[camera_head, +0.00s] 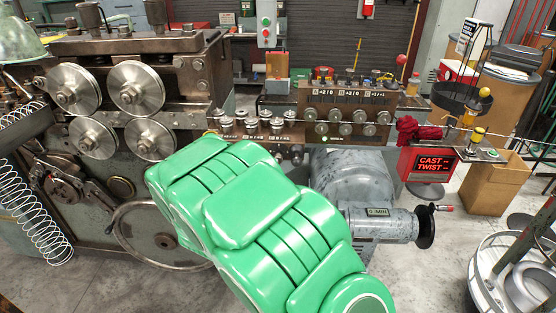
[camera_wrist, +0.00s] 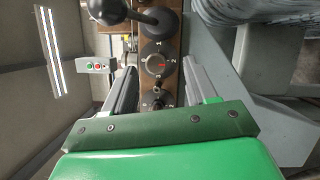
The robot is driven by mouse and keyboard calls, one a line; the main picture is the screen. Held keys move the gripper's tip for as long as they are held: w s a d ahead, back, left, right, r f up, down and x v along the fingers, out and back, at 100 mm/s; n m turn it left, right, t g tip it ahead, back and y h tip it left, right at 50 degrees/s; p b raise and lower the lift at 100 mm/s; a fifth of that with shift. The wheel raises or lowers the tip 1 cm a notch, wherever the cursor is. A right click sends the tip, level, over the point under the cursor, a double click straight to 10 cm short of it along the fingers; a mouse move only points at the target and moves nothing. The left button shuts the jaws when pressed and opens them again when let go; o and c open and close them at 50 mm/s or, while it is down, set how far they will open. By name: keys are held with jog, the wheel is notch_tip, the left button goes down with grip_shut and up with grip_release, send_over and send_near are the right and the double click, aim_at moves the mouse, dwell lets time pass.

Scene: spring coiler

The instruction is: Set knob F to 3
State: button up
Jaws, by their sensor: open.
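My gripper (camera_wrist: 158,66) is open, with one finger on each side of the knob; contact does not show. Another dial (camera_wrist: 157,100) sits below it, and a dark knob above it. In the head view my green arm hides the gripper and the knob.
In the wrist view, a black ball lever (camera_wrist: 108,10) stands at upper left, with a red and green button box (camera_wrist: 97,66) below it. In the head view, metal knobs (camera_head: 250,123) line the panel, a handwheel (camera_head: 165,238) is at left and a grey motor (camera_head: 390,224) at right.

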aim_at(278, 156)
jog(key=shift+w+d+r+n+t, duration=0.15)
jog(key=shift+w+d+n+t, duration=0.1)
jog(key=shift+w+n, duration=0.7)
jog(key=shift+w+d+r+n+t, duration=0.1)
jog(key=shift+w+n+t, duration=0.2)
jog(key=shift+w+n, duration=0.6)
jog(key=shift+w+d+r+n+t, duration=0.2)
jog(key=shift+w+n, duration=0.35)
jog(key=shift+w, duration=0.7)
jog(key=c, duration=1)
jog(key=shift+c, duration=0.2)
